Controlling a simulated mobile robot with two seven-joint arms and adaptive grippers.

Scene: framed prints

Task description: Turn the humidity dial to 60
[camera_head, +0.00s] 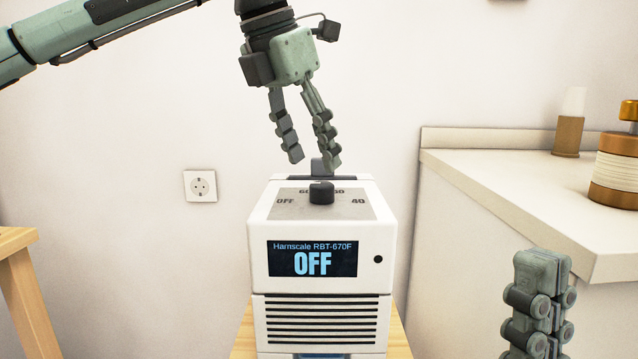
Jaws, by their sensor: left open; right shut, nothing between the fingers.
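A white humidifier (320,225) stands upright in the middle, its front screen (312,259) reading OFF under the name Hamscale RBT-670F. On its grey top panel sits a black round dial (321,192), with OFF marked to its left, 40 to its right and two partly hidden marks behind it. My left gripper (312,160) points down above the humidifier, its fingers open and empty, a little above and behind the dial in the picture. My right gripper (540,300) is at the lower right, shut, apart from the humidifier and partly cut off by the frame.
The humidifier rests on a wooden stand (243,340). A white counter (530,180) at the right holds a brown bottle (568,135) and a jar (612,170). A wooden table (25,290) is at the left. A wall socket (201,186) is behind.

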